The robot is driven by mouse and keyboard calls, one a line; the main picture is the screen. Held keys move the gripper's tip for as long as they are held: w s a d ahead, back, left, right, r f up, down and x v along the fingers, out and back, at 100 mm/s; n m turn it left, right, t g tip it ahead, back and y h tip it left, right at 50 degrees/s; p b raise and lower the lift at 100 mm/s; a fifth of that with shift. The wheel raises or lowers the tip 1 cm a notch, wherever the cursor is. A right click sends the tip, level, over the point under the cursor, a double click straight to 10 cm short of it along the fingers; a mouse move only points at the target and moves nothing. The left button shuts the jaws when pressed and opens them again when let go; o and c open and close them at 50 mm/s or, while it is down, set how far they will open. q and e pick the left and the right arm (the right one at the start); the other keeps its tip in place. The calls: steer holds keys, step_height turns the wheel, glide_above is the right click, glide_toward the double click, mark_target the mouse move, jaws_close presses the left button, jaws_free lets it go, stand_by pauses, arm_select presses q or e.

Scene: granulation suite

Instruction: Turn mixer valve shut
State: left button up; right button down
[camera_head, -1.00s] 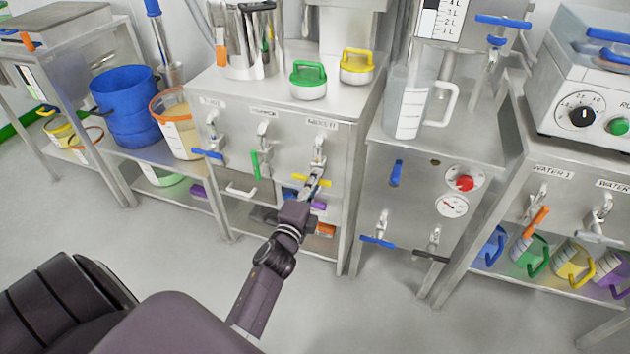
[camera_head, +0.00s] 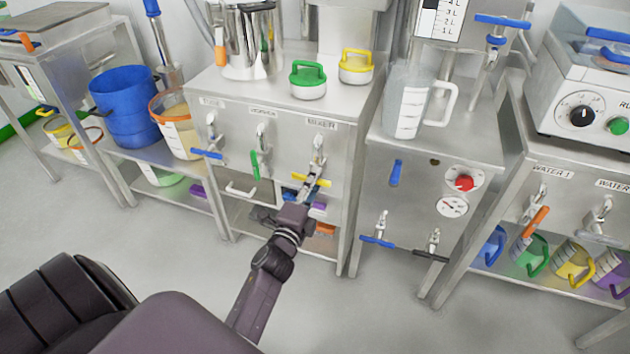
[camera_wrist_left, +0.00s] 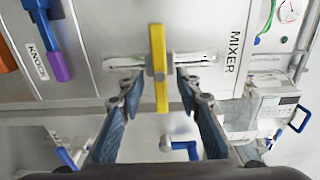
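The mixer valve's yellow handle (camera_head: 323,183) lies roughly level in the head view, below the valve's metal body (camera_head: 318,150) and the MIXER label (camera_head: 321,124). In the left wrist view the yellow handle (camera_wrist_left: 159,95) is an upright bar, with the MIXER label (camera_wrist_left: 232,50) to its right. My left gripper (camera_head: 309,186) is at the handle in the head view. In the wrist view its two fingers (camera_wrist_left: 159,84) are open, one on each side of the handle, with gaps between. The gripper hides part of the handle in the head view. My right gripper is not in view.
Valves with blue (camera_head: 207,154) and green (camera_head: 254,164) handles are on the same panel, left of the mixer valve. A shelf with coloured items is below it. A steel cabinet (camera_head: 430,185) with a red knob stands to the right. The floor in front is clear.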

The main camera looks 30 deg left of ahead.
arm_select(q)
steer(key=v, duration=1.1)
